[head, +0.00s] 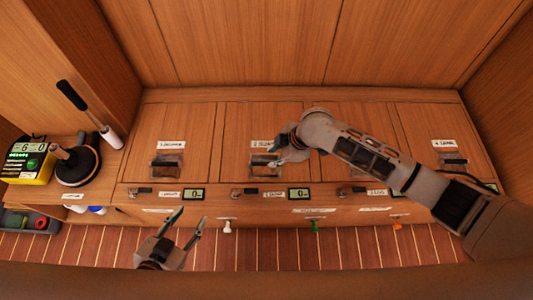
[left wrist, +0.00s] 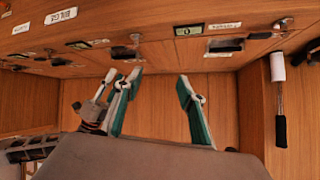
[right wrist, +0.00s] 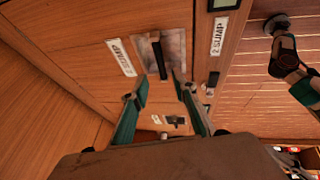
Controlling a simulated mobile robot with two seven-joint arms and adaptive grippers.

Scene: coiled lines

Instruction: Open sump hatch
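The sump hatch (head: 240,125) is a wooden lid in the bench top, second from the left, and it looks closed. Its label (head: 264,144) reads "2 SUMP", also in the right wrist view (right wrist: 120,57). Its black bar handle (right wrist: 159,58) sits on a square metal plate (right wrist: 174,45). My right gripper (head: 276,153) is over this handle; in the right wrist view its open fingers (right wrist: 160,86) lie either side of the handle's near end. Contact cannot be told. My left gripper (head: 188,222) is open and empty in front of the bench, also in the left wrist view (left wrist: 158,82).
A black latch (head: 250,191) and a small display (head: 299,194) are on the front edge below the hatch. Hatch 1 (head: 180,125) is to the left. A winch with a crank handle (head: 76,165) and a yellow meter (head: 29,160) stand at far left. The slatted floor is clear.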

